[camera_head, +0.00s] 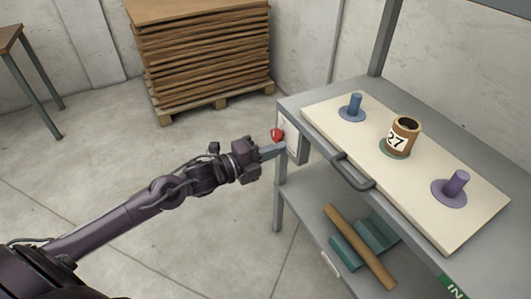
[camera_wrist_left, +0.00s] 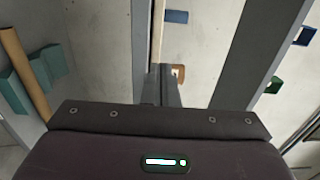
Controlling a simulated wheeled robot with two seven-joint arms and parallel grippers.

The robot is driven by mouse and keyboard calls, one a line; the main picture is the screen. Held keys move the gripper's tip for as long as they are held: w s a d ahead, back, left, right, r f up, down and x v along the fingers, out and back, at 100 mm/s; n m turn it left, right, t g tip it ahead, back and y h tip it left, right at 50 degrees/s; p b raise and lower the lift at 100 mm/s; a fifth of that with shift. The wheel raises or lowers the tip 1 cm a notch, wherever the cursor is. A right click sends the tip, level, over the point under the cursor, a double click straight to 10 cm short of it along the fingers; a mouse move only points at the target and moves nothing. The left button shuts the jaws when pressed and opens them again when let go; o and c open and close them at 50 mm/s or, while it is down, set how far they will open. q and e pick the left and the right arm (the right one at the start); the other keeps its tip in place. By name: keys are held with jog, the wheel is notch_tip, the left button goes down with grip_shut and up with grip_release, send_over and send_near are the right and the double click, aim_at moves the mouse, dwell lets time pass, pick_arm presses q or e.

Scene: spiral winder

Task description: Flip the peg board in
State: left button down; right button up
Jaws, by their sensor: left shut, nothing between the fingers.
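The peg board (camera_head: 330,123) is a cream slab lying flat on the grey workbench (camera_head: 292,106). It carries a blue peg (camera_head: 355,104), a brown cup marked 27 (camera_head: 403,138) standing over a green base, and a purple peg (camera_head: 456,183). A dark grey handle (camera_head: 352,174) sticks out from its near long edge. My left gripper (camera_head: 278,151) is shut and empty, left of the handle and apart from it, by the bench's left corner. Its closed fingers also show in the left wrist view (camera_wrist_left: 163,84). My right gripper is out of view.
A red knob (camera_head: 277,135) on a pale box sits just beyond my left fingertips. Teal blocks (camera_head: 372,238) and a brown bar (camera_head: 358,246) lie on the lower shelf. A pallet of brown sheets (camera_head: 205,50) stands behind.

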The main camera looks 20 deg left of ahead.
pick_arm(q)
jog(key=shift+v, duration=1.2)
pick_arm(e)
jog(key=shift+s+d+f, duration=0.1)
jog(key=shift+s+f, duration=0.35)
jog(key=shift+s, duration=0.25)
pick_arm(q)
jog(key=shift+f, duration=0.1)
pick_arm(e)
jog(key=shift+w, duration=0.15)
